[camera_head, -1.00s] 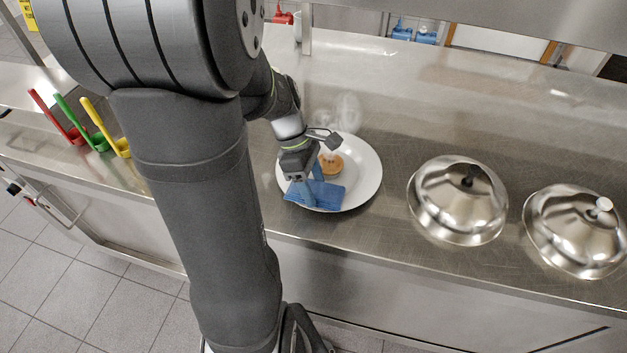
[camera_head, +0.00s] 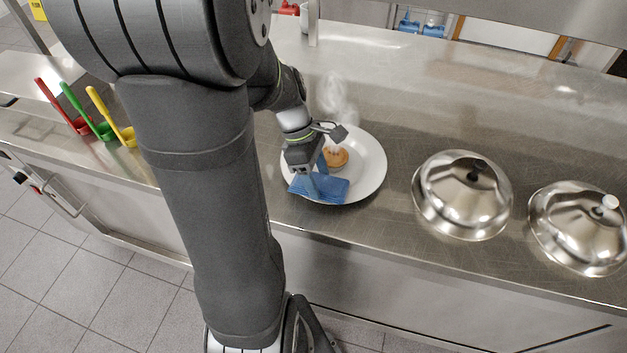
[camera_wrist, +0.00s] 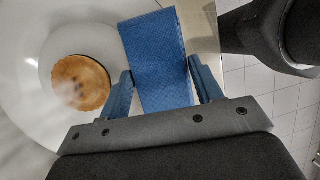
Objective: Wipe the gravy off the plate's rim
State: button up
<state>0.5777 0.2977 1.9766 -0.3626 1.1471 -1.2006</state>
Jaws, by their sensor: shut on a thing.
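A white plate (camera_head: 371,172) stands on the steel counter with a round brown pie (camera_head: 337,157) on it, steaming. The pie and plate also show at the left of the wrist view, the pie (camera_wrist: 80,83) whole and the plate (camera_wrist: 22,112) cut by the frame. My gripper (camera_head: 312,186) is over the plate's near left rim, shut on a folded blue cloth (camera_head: 332,190). In the wrist view the cloth (camera_wrist: 155,60) sits between the two blue fingers (camera_wrist: 158,88) and lies across the rim. I see no gravy; the cloth and gripper hide part of the rim.
Two shiny domed lids (camera_head: 462,195) (camera_head: 580,228) stand on the counter right of the plate. Red, green and yellow handled tools (camera_head: 98,118) stand at the left.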

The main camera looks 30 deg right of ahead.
jog(key=shift+w+d+f, duration=0.1)
jog(key=shift+w+d, duration=0.05)
jog(key=shift+d, duration=0.05)
jog(key=shift+w+d+r, duration=0.1)
jog(key=shift+d+r, duration=0.05)
jog(key=shift+r, duration=0.85)
jog(key=shift+w+d+r, duration=0.15)
jog(key=shift+r, duration=0.8)
jog(key=shift+w+d+r, duration=0.1)
jog(key=shift+d+r, duration=0.05)
jog(key=shift+r, duration=0.85)
jog(key=r, duration=0.3)
jog(key=shift+w+d, duration=0.2)
